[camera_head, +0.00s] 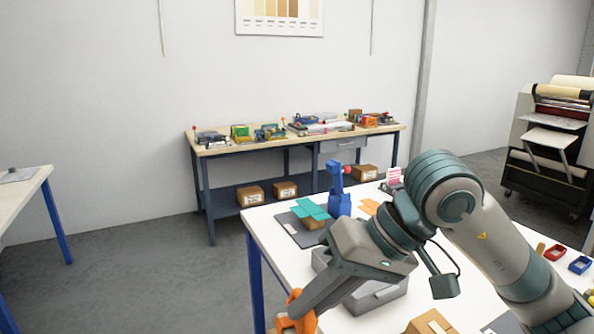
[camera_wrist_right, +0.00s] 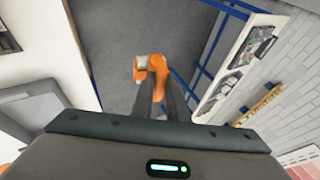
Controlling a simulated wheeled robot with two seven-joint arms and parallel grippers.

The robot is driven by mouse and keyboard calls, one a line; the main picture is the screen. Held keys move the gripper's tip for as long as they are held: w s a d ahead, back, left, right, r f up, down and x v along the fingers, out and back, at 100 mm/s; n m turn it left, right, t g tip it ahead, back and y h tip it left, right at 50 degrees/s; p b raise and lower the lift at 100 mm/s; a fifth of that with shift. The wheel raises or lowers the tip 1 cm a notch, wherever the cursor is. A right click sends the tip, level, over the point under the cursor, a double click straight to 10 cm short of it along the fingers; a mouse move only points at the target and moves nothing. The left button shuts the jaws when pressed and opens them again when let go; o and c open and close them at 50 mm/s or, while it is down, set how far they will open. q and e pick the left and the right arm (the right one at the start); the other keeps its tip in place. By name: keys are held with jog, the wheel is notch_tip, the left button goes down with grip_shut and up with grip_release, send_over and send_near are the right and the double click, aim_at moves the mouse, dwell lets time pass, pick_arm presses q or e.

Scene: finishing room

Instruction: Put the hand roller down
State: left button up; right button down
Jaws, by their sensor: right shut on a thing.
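The hand roller is orange and shows at the bottom of the head view (camera_head: 297,312). My right gripper (camera_head: 308,300) is shut on it, its fingers reaching down and to the left. In the right wrist view the orange roller (camera_wrist_right: 157,66) sits between the tips of my right gripper (camera_wrist_right: 165,88), with a small grey end at its left. Grey floor shows behind it there, so it is held in the air. In the head view it overlaps the left side of the white table (camera_head: 275,236). My left gripper is not in view.
On the white table are a grey case (camera_head: 377,296), a blue upright tool (camera_head: 337,192), teal pieces (camera_head: 311,209) on a dark mat and a cardboard box (camera_head: 432,322). Red (camera_head: 555,252) and blue (camera_head: 579,265) bins stand at right. A workbench (camera_head: 218,149) stands by the wall.

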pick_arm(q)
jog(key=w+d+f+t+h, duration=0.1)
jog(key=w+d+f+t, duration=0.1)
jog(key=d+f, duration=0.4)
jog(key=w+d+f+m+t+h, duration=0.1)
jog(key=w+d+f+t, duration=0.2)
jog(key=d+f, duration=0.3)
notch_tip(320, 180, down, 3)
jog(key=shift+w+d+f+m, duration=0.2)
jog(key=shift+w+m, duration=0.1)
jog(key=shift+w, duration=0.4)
pick_arm(e)
jog(key=w+d+f+m+t+h, duration=0.2)
jog(key=w+d+m+t+h, duration=0.1)
jog(key=w+d+m, duration=0.4)
jog(key=w+d+f+m+t+h, duration=0.2)
jog(key=w+d+m+t+h, duration=0.1)
jog(key=w+d+m, duration=0.5)
jog(key=d+m+h, duration=0.1)
jog(key=d, duration=0.2)
jog(key=shift+f, duration=0.35)
jog(key=shift+w+d, duration=0.1)
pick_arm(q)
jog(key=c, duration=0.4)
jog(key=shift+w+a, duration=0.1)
